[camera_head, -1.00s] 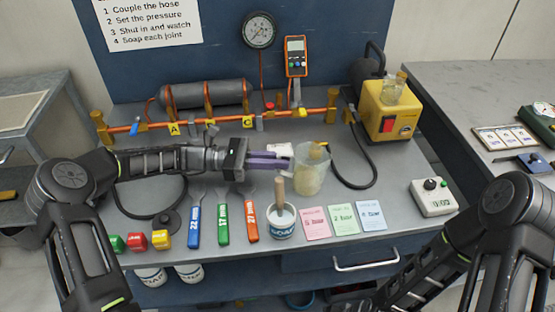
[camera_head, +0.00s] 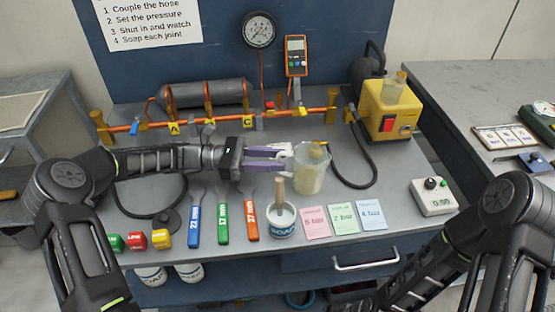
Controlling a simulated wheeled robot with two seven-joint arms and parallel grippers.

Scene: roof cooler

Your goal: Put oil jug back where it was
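The oil jug (camera_head: 308,180), a clear beaker-like jug with pale yellowish contents, stands on the grey bench right of centre, behind the coloured cards. Its handle side faces left. My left gripper (camera_head: 286,158) reaches in from the left with its purple fingers at the jug's handle side. The two fingers are spread with a gap between them, so it looks open around or beside the handle; exact contact is hard to tell. My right arm shows at the lower right, but its gripper is out of view.
A soap pot (camera_head: 283,228) with a brush stands just in front of the jug. A yellow pump (camera_head: 386,112) with a black hose is behind right. A pipe manifold (camera_head: 225,122) runs along the back. Wrenches (camera_head: 223,222) and cards (camera_head: 343,218) lie in front.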

